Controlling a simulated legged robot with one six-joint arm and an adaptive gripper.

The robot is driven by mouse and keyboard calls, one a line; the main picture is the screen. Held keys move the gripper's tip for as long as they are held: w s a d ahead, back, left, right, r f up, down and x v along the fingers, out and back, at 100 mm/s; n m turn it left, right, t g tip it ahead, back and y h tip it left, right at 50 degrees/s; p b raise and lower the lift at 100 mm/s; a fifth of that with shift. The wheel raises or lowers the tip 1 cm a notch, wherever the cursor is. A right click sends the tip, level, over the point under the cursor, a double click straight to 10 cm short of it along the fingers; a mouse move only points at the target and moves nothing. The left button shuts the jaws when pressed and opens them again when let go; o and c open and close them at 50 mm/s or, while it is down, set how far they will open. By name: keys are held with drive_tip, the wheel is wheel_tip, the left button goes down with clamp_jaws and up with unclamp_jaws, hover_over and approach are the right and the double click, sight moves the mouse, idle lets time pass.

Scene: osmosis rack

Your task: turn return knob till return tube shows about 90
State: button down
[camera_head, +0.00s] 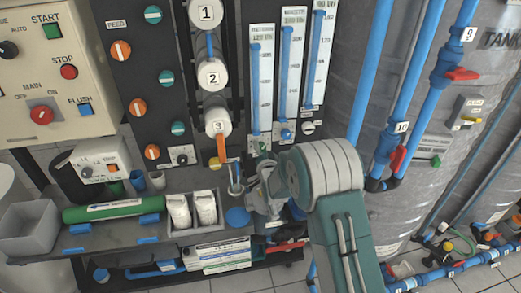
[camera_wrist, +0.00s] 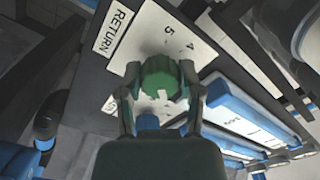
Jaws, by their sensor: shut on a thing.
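The return knob (camera_wrist: 158,78) is green and sits on a white plate lettered RETURN (camera_wrist: 112,33) with numbers, 4 and 5 among them readable. My gripper (camera_wrist: 157,82) is shut on the knob, one finger on each side of it in the wrist view. In the head view my gripper (camera_head: 264,160) is below the leftmost flow tube (camera_head: 255,90), and a bit of green shows at its tip. Three upright tubes with blue columns stand side by side. The blue in the leftmost one reaches near the top; its small scale marks are too blurred to read.
Two more tubes (camera_head: 288,80) (camera_head: 318,60) and small knobs stand to the right of my gripper. An orange-handled valve (camera_head: 221,148) is close on its left. A bench with a green cylinder (camera_head: 115,210) is lower left. Blue pipes and a grey tank (camera_head: 480,50) are right.

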drive_tip(key=m, duration=0.5)
drive_tip(key=shift+d, duration=0.1)
drive_tip(key=shift+f+m, duration=0.1)
drive_tip(key=shift+m, duration=0.2)
idle(0.4)
drive_tip(key=shift+c, duration=1.3)
unclamp_jaws()
drive_tip(key=shift+w, duration=0.1)
drive_tip(key=shift+s, duration=0.25)
drive_tip(key=v, duration=1.1)
drive_tip(key=shift+s, duration=0.2)
drive_tip(key=shift+d, duration=0.1)
